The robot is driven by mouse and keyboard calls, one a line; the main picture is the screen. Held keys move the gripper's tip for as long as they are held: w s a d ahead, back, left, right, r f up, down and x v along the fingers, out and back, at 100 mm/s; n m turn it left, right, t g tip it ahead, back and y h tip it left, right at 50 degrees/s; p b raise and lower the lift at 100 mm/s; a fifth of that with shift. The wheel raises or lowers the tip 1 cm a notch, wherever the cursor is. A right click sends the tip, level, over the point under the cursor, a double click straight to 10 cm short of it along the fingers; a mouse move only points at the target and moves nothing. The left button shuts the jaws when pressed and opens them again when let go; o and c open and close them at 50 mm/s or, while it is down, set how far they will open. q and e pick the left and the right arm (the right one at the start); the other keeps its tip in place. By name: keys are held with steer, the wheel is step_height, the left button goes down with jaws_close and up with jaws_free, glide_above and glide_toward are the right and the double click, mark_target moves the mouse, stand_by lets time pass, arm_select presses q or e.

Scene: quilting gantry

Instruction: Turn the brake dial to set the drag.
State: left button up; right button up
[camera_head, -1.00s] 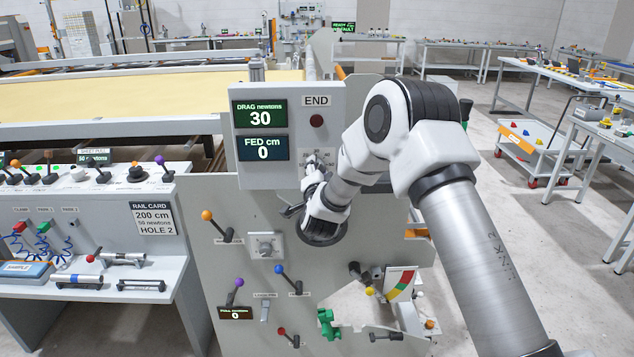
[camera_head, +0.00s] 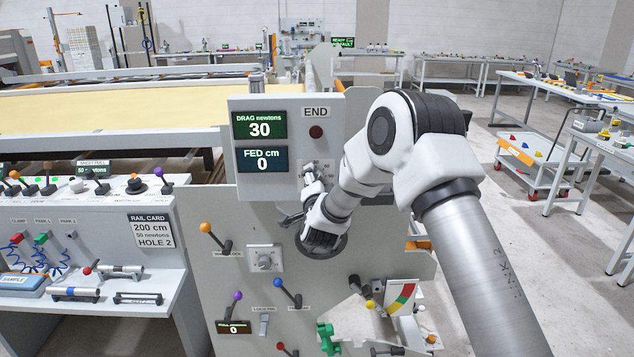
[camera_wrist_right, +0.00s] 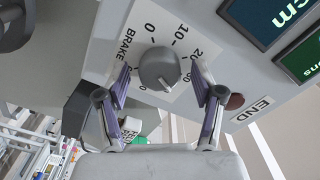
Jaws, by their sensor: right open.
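The brake dial (camera_wrist_right: 159,68) is a round grey knob on a white plate marked BRAKE with numbers around it. My right gripper (camera_wrist_right: 158,74) is open, with one finger on each side of the knob; I cannot tell whether either touches it. In the head view my right gripper (camera_head: 312,174) is at the dial plate (camera_head: 325,167) under the END label, and my wrist and arm hide part of the plate. The drag display (camera_head: 259,125) beside it reads 30 newtons. My left gripper is not in view.
The FED display (camera_head: 262,160) reads 0 cm. A rail card (camera_head: 151,230) reads 200 cm, 50 newtons, HOLE 2. A dark red button (camera_head: 316,132) sits above the dial.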

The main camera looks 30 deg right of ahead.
steer(key=shift+s+a, duration=0.1)
steer(key=v, duration=1.1)
steer(key=shift+s, duration=0.35)
steer(key=shift+a, duration=0.1)
